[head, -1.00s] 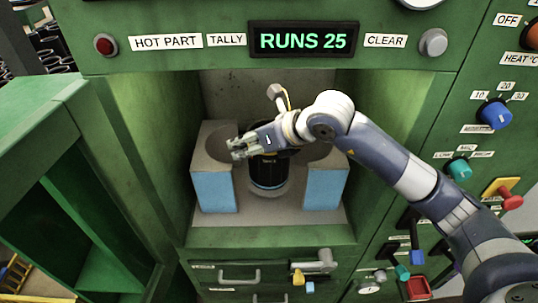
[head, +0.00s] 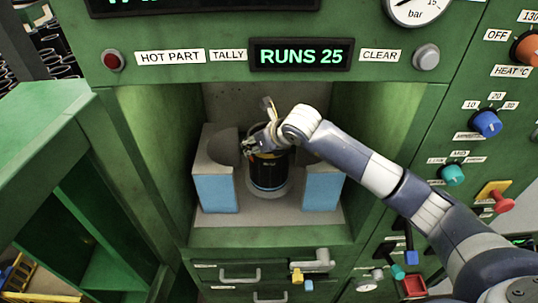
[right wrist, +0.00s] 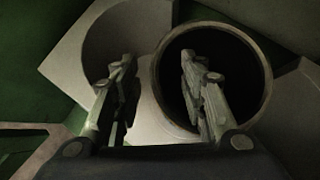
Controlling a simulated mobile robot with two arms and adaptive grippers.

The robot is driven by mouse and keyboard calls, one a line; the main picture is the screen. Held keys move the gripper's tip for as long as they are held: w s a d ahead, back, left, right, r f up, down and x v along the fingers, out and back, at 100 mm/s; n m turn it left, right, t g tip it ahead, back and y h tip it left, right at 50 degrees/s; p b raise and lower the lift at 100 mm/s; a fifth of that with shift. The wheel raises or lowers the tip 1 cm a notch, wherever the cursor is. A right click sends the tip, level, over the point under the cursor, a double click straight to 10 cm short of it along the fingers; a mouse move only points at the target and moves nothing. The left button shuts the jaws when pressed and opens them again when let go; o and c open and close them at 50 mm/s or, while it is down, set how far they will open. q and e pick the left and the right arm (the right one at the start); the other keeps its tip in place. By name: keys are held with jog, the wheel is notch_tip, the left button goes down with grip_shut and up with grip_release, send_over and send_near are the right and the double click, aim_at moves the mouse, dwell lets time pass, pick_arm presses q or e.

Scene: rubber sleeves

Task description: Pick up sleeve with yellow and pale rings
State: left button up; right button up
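A black sleeve (head: 268,174) stands upright in the green machine's recess, between two grey blocks with blue fronts. It has a pale bluish band near its base and a yellowish mark near its top, partly hidden by my gripper. My right gripper (head: 252,147) is at the sleeve's top. My left gripper is out of view.
The left block (head: 214,188) and right block (head: 323,188) flank the sleeve closely. The recess walls enclose it on both sides. A green door or cabinet (head: 50,130) stands at left. Knobs and levers cover the panel at right. Drawers (head: 240,273) lie below.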

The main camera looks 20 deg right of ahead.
jog(key=shift+x, duration=0.85)
grip_shut()
jog(key=shift+r, duration=0.2)
jog(key=shift+r, duration=0.1)
